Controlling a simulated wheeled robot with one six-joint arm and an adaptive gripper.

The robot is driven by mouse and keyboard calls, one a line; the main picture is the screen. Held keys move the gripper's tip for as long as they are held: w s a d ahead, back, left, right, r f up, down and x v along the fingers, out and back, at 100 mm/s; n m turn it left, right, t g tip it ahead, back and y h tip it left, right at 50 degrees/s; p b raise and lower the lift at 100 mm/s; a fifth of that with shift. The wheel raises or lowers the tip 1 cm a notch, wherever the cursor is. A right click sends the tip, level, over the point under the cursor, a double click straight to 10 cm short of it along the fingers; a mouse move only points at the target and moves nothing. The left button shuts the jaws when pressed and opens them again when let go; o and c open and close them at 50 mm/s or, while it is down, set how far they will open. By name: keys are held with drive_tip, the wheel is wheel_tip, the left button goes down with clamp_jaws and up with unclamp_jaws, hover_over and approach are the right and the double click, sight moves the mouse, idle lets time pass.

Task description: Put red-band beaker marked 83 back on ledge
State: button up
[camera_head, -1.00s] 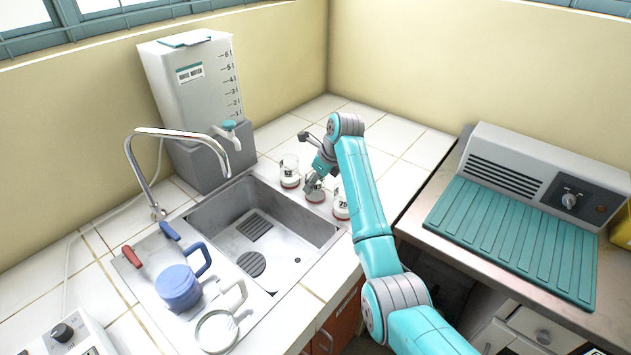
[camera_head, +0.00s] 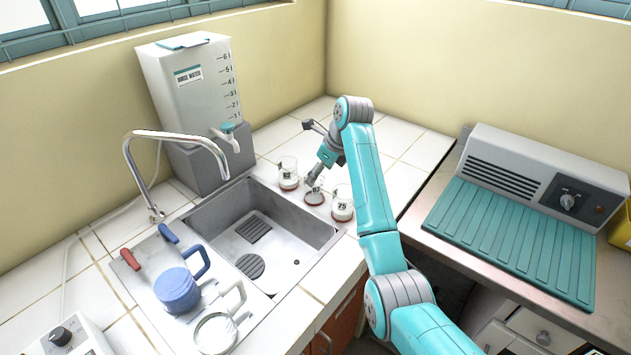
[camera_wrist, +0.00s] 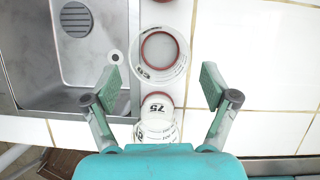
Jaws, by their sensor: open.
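The red-band beaker marked 83 (camera_wrist: 172,70) stands upright in the middle of a row of red-band beakers; it also shows in the head view (camera_head: 315,198), partly covered by my gripper. It stands on the white tiled ledge (camera_wrist: 240,60) beside the sink. A beaker marked 75 (camera_head: 342,208) stands nearest me, also low in the wrist view (camera_wrist: 157,112). A third beaker (camera_head: 288,178) stands at the far end, its marking unclear. My gripper (camera_wrist: 160,82) is open, with its fingers apart on either side of the row and nothing held between them.
The steel sink (camera_head: 205,213) lies left of the row, with a tap (camera_head: 150,165) over it. A rinse water tank (camera_head: 195,95) stands behind. Bare tiles lie right of the row.

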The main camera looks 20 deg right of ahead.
drive_tip(key=v, duration=0.6)
drive_tip(key=shift+r, duration=0.35)
drive_tip(key=shift+s+d, duration=0.1)
drive_tip(key=shift+s, duration=0.05)
